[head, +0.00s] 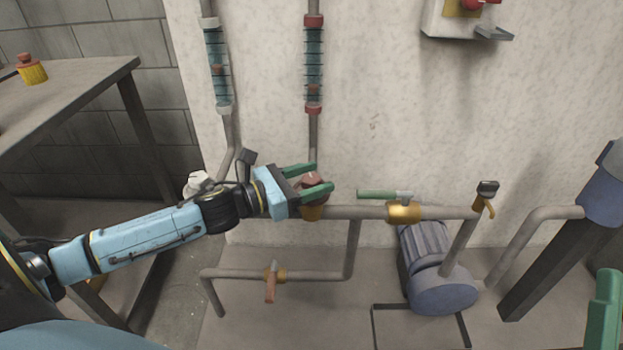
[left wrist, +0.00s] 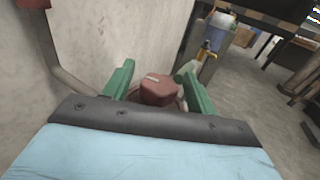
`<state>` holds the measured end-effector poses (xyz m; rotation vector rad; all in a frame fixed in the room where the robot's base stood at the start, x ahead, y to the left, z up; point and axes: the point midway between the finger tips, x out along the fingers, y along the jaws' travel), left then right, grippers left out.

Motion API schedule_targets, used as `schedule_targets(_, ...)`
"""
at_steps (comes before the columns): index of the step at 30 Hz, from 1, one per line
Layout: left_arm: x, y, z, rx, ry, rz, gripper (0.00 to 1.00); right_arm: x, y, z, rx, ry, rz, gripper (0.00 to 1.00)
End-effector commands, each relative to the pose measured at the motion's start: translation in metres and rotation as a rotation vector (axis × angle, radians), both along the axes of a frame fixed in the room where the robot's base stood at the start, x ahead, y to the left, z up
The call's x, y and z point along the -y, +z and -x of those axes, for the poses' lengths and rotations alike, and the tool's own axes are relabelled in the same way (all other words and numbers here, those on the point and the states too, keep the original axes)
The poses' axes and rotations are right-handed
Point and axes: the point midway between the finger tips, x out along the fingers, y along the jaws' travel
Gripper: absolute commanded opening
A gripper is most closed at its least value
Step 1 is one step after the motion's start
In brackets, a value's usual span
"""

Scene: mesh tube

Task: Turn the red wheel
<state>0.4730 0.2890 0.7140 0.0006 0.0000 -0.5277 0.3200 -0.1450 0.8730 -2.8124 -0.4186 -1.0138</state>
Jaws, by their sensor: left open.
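The red wheel (head: 315,184) is a small dull-red knob on a brass valve body, on the pipe below the right-hand sight tube in the head view. My left gripper (head: 325,178) is open, with its green fingers at the wheel. In the left wrist view the wheel (left wrist: 158,90) shows between the two green fingers (left wrist: 155,82), with a pale mark on its top. I cannot tell whether either finger touches it. My right gripper (head: 603,310) shows only as a green finger at the lower right edge.
A brass valve with a green lever (head: 403,211) sits on the pipe to the right. A lower valve with an orange handle (head: 270,286) is below. A blue-grey pump (head: 440,280) stands at the right. A table (head: 70,85) is at the left.

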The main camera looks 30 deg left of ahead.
Motion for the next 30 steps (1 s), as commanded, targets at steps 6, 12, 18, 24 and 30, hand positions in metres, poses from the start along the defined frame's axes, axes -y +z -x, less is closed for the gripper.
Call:
schedule_targets(6, 0.000, 0.000, 0.000, 0.000, 0.000, 0.000, 0.40, 0.000, 0.000, 0.000, 0.000, 0.000, 0.000, 0.57)
schedule_targets(12, 0.000, 0.000, 0.000, -0.001, -0.001, 0.001, 0.14, 0.000, 0.000, 0.000, 0.000, 0.000, 0.000, 0.57)
schedule_targets(18, 0.000, 0.000, 0.001, -0.001, 0.007, 0.002, 0.12, 0.000, 0.001, -0.001, -0.006, 0.000, 0.002, 0.57)
schedule_targets(24, 0.001, 0.001, 0.001, -0.002, 0.058, 0.006, 0.12, -0.002, -0.005, -0.007, -0.088, 0.000, 0.026, 0.57)
schedule_targets(30, 0.002, 0.002, 0.001, -0.002, 0.169, 0.008, 0.12, -0.004, -0.015, -0.015, -0.228, 0.001, 0.068, 0.57)
